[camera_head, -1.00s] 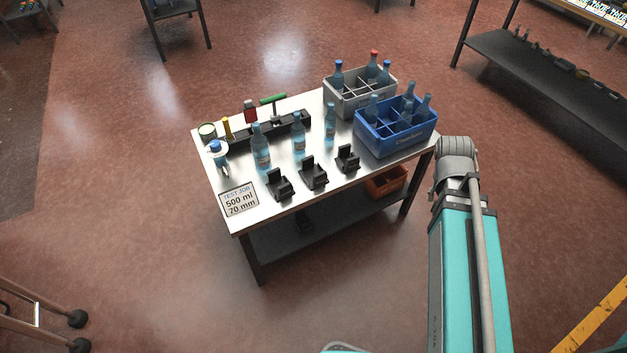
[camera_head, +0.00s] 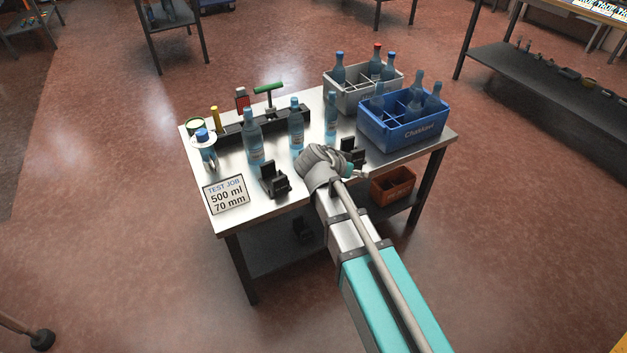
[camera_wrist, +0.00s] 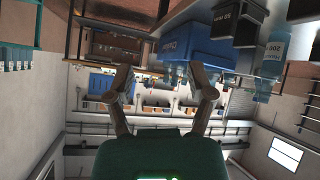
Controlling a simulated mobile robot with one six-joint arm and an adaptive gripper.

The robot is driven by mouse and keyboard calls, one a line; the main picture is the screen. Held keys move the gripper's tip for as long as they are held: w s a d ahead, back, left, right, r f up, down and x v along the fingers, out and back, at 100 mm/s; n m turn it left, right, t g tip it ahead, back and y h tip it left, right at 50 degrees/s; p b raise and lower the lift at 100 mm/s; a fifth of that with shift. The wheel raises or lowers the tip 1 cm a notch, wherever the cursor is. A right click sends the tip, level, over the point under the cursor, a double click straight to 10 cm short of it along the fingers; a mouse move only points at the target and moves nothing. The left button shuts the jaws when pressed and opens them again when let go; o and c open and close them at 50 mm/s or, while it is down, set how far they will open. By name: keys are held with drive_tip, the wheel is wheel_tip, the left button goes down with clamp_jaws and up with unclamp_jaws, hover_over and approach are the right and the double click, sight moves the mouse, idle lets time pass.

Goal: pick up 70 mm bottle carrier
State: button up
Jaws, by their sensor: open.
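Black bottle carriers stand along the front of the steel table (camera_head: 235,222). The left carrier (camera_head: 274,181) and the right carrier (camera_head: 352,152) show in the head view; my arm covers the place between them, where a third stood earlier. I cannot tell by label which is the 70 mm one. In the wrist view, which is upside down, a black carrier with lettering (camera_wrist: 240,22) is at the upper right, clear of my fingers. My gripper (camera_wrist: 163,82) is open with nothing between its fingers. In the head view my wrist mostly hides it, near the right carrier.
Blue bottles (camera_head: 254,140) stand behind the carriers. A blue crate (camera_head: 402,134) and a grey crate (camera_head: 350,97) with bottles are at the back right. A sign (camera_head: 226,197) reads 500 ml, 70 mm. An orange crate (camera_head: 393,187) is on the lower shelf.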

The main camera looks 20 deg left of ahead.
drive_tip(key=s+a+f+t+b, duration=0.1)
drive_tip(key=a+t+b, duration=0.1)
drive_tip(key=a, duration=0.5)
drive_tip(key=s+a+f+t+y+b, duration=0.1)
drive_tip(key=s+a+f+t+b, duration=0.1)
drive_tip(key=a+b, duration=0.2)
drive_tip(key=a, duration=0.3)
drive_tip(key=shift+s+a+f+y+b, duration=0.25)
drive_tip(key=shift+a+f+y+b, duration=0.05)
drive_tip(key=shift+a, duration=0.1)
drive_tip(key=b+x, duration=0.3)
drive_tip(key=x, duration=0.4)
drive_tip(key=shift+w+f, duration=0.25)
drive_tip(key=shift+w, duration=0.05)
drive_tip(key=shift+w+d+f, duration=0.1)
drive_tip(key=shift+w+d, duration=0.15)
drive_tip(key=shift+w, duration=0.2)
